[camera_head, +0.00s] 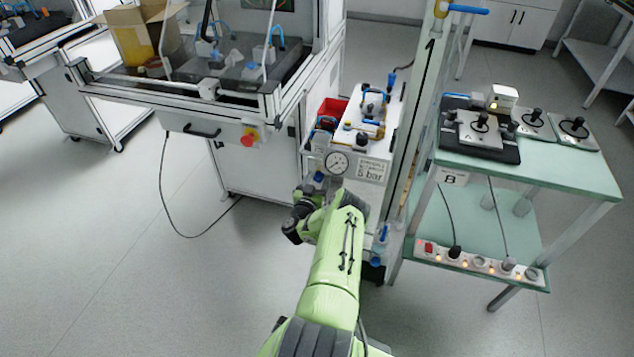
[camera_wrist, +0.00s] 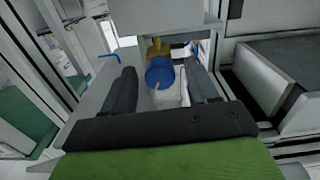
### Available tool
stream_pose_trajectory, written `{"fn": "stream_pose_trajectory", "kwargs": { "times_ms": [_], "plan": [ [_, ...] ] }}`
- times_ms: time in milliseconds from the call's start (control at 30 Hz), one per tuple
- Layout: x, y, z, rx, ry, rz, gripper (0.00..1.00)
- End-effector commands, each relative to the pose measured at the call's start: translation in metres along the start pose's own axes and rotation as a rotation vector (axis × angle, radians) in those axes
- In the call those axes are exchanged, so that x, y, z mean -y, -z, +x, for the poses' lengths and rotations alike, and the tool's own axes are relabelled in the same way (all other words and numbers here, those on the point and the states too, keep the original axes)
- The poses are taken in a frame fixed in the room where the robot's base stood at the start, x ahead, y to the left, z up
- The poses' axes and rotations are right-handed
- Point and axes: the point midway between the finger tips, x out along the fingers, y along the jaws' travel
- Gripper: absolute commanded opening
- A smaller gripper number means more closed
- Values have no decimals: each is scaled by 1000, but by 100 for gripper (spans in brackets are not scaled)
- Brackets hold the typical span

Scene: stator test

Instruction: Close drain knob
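A round blue knob (camera_wrist: 159,73), which looks like the drain knob, sits on a brass-coloured fitting below a pale panel in the wrist view. My gripper (camera_wrist: 161,84) is open, with one dark finger on each side of the knob in the picture. Both fingers appear apart from the knob. I cannot tell how deep the knob lies between them. In the head view, a small blue part (camera_head: 318,177) shows just below the pressure gauge (camera_head: 337,162), beside my green arm's end. My wrist and arm hide most of the gripper there.
A "5 bar" label (camera_head: 371,169) is beside the gauge. A white bench top (camera_head: 349,134) and red bin (camera_head: 331,110) lie behind it. A frame post (camera_head: 421,110) and green-topped table (camera_head: 560,165) stand right. An enclosed workstation (camera_head: 190,95) stands left. Floor is clear at left.

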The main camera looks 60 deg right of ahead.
Motion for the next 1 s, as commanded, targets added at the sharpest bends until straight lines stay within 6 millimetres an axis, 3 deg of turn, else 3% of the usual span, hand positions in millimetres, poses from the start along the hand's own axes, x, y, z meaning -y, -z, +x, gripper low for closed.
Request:
{"fn": "stream_pose_trajectory", "kwargs": {
  "times_ms": [33, 367, 467, 800, 1000],
  "plan": [
    [0, 0, 0, 0, 0, 0, 51],
    [0, 0, 0, 0, 0, 0, 3],
    [0, 0, -1, 0, 0, 22, 3],
    [0, 0, -1, 1, 1, 361, 3],
    [0, 0, -1, 1, 1, 391, 3]
  ]
}}
